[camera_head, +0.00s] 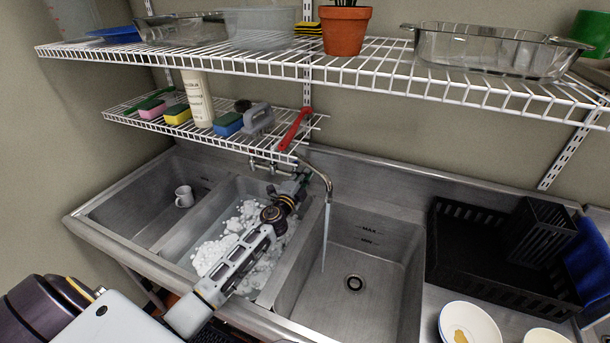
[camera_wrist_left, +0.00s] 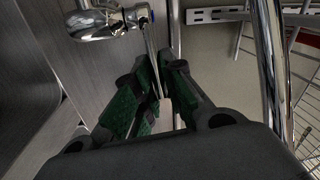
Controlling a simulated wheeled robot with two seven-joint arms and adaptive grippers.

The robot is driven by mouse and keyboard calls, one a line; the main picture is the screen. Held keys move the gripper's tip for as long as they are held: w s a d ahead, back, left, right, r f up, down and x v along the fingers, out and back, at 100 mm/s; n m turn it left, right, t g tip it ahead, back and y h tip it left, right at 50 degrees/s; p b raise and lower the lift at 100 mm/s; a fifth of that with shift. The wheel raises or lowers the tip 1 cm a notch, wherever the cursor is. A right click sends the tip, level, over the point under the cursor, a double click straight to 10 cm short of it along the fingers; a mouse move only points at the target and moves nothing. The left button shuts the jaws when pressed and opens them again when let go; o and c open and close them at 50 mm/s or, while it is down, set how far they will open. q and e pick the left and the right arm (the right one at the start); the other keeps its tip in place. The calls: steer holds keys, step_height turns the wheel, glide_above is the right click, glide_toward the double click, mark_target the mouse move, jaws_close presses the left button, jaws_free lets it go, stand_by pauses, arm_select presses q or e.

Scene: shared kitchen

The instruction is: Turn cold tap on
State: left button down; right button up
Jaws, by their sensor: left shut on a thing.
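The chrome tap (camera_head: 323,178) is mounted on the wall behind the sinks, and its curved spout reaches over the right basin. A thin stream of water (camera_head: 324,240) falls from the spout into that basin. My left gripper (camera_head: 302,178) is at the tap, beside the spout's base. In the left wrist view, the cold tap handle (camera_wrist_left: 152,62) is a thin chrome lever below a valve end with a small blue mark. My green-padded left gripper (camera_wrist_left: 158,98) is shut around this lever, whose lower end is partly hidden. My right gripper is out of view.
A low wire shelf (camera_head: 270,143) with sponges and a bottle hangs close above the tap. A black rack (camera_head: 470,240) stands right of the basins.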

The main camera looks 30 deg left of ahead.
arm_select(q)
steer(key=shift+s+a+f+m+g+h+b, duration=0.15)
steer(key=shift+s+a+m+h+b, duration=0.25)
steer(key=shift+m+h, duration=0.75)
steer(key=shift+s+a+r+m+g+h+b, duration=0.15)
steer(key=shift+s+a+m+h, duration=0.35)
steer(key=shift+h, duration=1.15)
steer(key=shift+w+f, duration=0.1)
steer(key=c, duration=1.5)
jaws_free()
steer(key=r+v, duration=0.1)
steer(key=v, duration=1.1)
steer(key=shift+f, duration=0.45)
